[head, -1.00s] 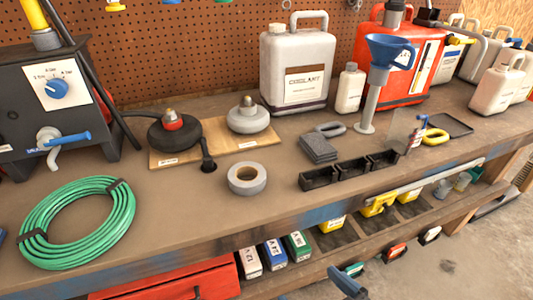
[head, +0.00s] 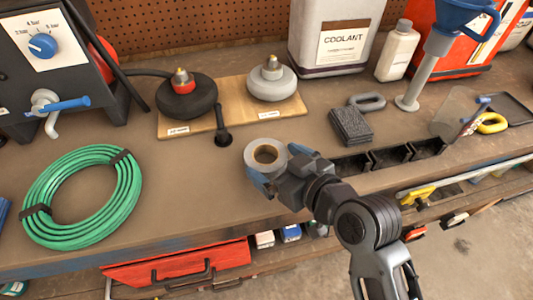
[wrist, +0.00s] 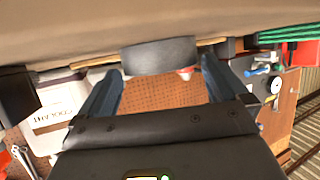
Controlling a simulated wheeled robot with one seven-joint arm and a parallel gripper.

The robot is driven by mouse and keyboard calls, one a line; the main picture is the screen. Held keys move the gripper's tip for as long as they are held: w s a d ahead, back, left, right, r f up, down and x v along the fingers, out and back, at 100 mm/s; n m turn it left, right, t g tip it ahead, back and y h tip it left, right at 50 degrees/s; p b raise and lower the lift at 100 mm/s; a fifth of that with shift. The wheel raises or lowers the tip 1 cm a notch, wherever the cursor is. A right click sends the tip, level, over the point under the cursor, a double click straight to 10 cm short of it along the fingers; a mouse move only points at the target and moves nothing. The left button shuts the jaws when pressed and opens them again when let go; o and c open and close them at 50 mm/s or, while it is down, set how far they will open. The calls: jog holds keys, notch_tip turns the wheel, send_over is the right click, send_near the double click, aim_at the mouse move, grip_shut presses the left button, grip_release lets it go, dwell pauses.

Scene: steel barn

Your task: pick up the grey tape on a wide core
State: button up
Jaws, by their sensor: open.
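The grey tape (head: 251,160) lies flat on the bench top near its front edge, with a tan wide core showing in its middle. In the wrist view the tape (wrist: 158,56) shows side-on, at the far end of the gap between my fingers. My gripper (head: 277,166) is at the tape's near right side, low over the bench, and hides part of its rim. In the wrist view my gripper (wrist: 162,68) is open, with one blue-grey finger on each side and nothing held. I cannot tell whether the fingertips touch the tape.
A coiled green hose (head: 80,197) lies to the left. Black bins (head: 390,156) and a grey pad (head: 351,126) stand right.

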aim_at(259, 148)
jog(key=shift+x, duration=1.7)
jog(key=c, duration=0.7)
jog(key=shift+r, duration=0.6)
notch_tip(259, 148, up, 3)
jog(key=shift+f, duration=0.15)
jog(key=s+d+r, duration=0.1)
jog(key=d+r, duration=0.1)
jog(key=d, duration=0.1)
jog(key=s+d+r, duration=0.1)
jog(key=d+r, duration=0.1)
jog(key=d, duration=0.2)
jog(key=s+d+r+b, duration=0.1)
jog(key=d+r, duration=0.2)
jog(key=d, duration=0.1)
jog(key=shift+d, duration=0.2)
